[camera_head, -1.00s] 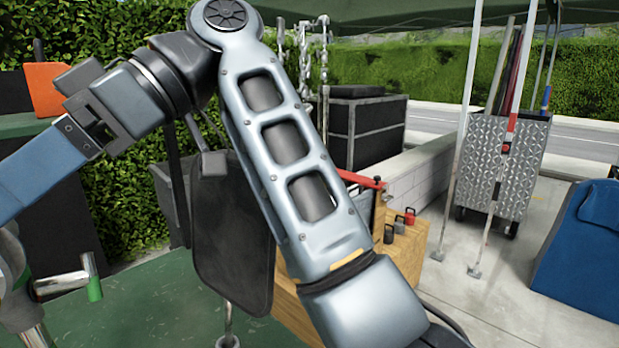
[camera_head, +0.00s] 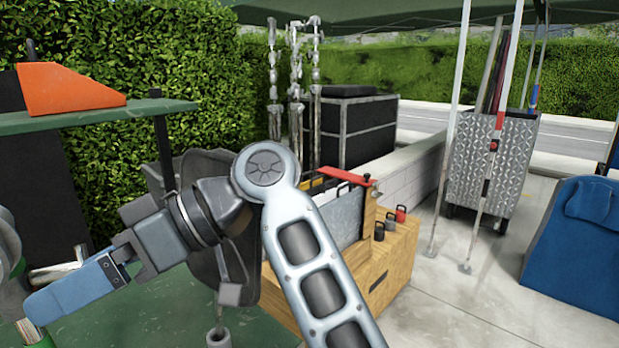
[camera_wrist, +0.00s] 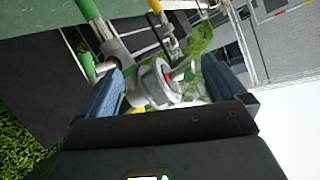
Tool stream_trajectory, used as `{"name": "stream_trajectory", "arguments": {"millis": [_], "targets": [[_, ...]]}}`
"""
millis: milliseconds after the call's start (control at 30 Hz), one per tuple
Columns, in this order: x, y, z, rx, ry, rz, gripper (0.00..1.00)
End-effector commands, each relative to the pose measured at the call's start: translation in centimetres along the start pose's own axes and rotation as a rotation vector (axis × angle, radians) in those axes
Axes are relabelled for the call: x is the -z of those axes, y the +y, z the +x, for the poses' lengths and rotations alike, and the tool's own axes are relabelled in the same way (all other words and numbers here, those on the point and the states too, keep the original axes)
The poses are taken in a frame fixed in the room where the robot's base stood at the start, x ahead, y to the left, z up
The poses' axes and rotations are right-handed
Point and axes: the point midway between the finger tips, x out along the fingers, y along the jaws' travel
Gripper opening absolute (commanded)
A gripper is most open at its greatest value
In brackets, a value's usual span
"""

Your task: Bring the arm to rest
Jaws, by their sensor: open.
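My gripper (camera_head: 38,304) is at the lower left in the head view, at the end of my bent arm, with its blue fingers pointing left and down. In the wrist view my gripper (camera_wrist: 165,78) shows two blue fingers spread wide apart. A grey metal clamp head (camera_wrist: 152,82) with rods shows in the gap between them. I cannot tell how far beyond the fingertips it lies. Nothing is seen gripped. In the head view my forearm hides part of a dark flag panel (camera_head: 205,275) and the wooden crate behind it.
A green shelf (camera_head: 90,117) with an orange wedge (camera_head: 65,88) is above my gripper. A wooden crate (camera_head: 390,265) stands right of my arm. Farther right are a metal cart (camera_head: 490,165), a thin pole and a blue bag (camera_head: 575,245).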

Motion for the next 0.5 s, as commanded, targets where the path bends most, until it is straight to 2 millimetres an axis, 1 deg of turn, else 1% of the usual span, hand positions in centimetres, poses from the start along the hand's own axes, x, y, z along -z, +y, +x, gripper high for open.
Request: {"name": "stream_trajectory", "arguments": {"millis": [33,100,167,200,233,367,400,467,500], "targets": [[-2.1,0.8,0.3,-0.037,0.031,0.045,0.98],[-4.7,2.0,0.5,-0.105,0.081,0.110,0.98],[-7.1,2.9,0.6,-0.166,0.124,0.163,0.98],[-8.7,3.5,0.6,-0.206,0.151,0.199,0.98],[-9.9,3.8,0.6,-0.238,0.171,0.224,0.98],[-15.1,4.9,0.1,-0.377,0.252,0.328,0.98],[-16.8,5.1,-0.1,-0.421,0.275,0.359,0.98],[-19.3,5.2,-0.5,-0.488,0.308,0.402,0.98],[-20.9,5.2,-0.8,-0.532,0.329,0.429,0.98]]}}
